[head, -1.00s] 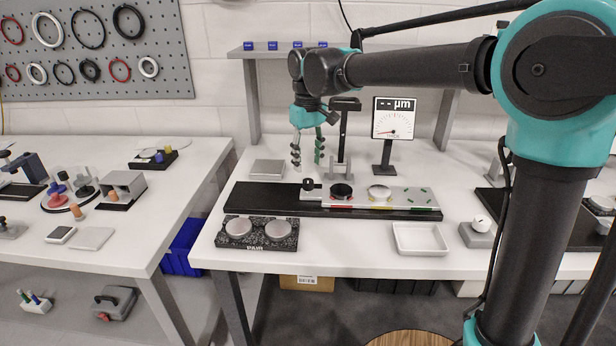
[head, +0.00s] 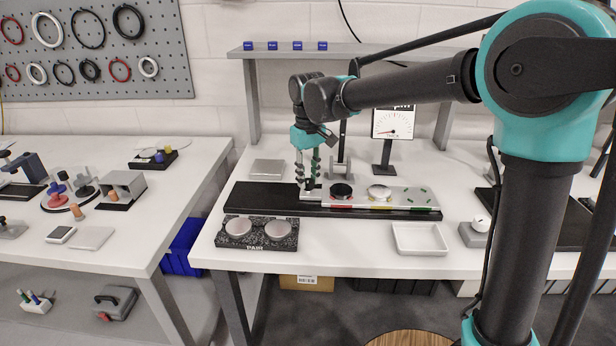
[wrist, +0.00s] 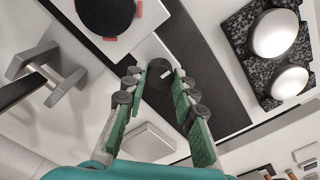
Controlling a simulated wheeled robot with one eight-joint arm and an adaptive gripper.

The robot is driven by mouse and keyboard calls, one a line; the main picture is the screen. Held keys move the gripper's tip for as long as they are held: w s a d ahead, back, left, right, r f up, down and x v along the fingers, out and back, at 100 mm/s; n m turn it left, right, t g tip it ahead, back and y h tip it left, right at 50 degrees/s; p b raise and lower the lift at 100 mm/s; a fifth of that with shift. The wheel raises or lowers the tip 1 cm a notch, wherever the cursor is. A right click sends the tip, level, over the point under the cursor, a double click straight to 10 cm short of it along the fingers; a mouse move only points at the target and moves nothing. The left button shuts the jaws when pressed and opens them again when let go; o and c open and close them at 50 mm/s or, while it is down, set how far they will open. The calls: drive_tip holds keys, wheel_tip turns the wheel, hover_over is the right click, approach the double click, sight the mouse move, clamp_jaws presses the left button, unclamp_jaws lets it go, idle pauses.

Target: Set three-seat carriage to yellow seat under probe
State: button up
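The grey three-seat carriage (head: 361,199) lies on a long black rail (head: 250,197). Its red-marked seat holds a black disc (head: 341,190), its yellow-marked seat a whitish disc (head: 379,191), and its green-marked seat several small green pieces (head: 418,194). The probe stand (head: 340,168) is behind the red seat; my arm partly hides its top. My gripper (head: 308,183) is low over the carriage's left end. In the wrist view its fingers stand open on either side of the black knob (wrist: 159,76). Whether they touch it is unclear.
A dial gauge display (head: 392,123) stands behind the rail. A speckled block with two silver discs (head: 257,243) is in front of the rail's left part. A white tray (head: 420,253) is at the front right, and a grey plate (head: 267,169) lies behind the rail's left.

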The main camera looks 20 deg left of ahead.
clamp_jaws()
drive_tip(key=s+a, duration=0.1)
drive_tip(key=a, duration=0.6)
drive_tip(key=s+a, duration=0.1)
drive_tip(key=a, duration=0.2)
drive_tip(key=shift+s+a, duration=0.3)
drive_tip(key=shift+a, duration=0.05)
drive_tip(key=o, duration=0.8)
unclamp_jaws()
wheel_tip(320, 180, up, 12)
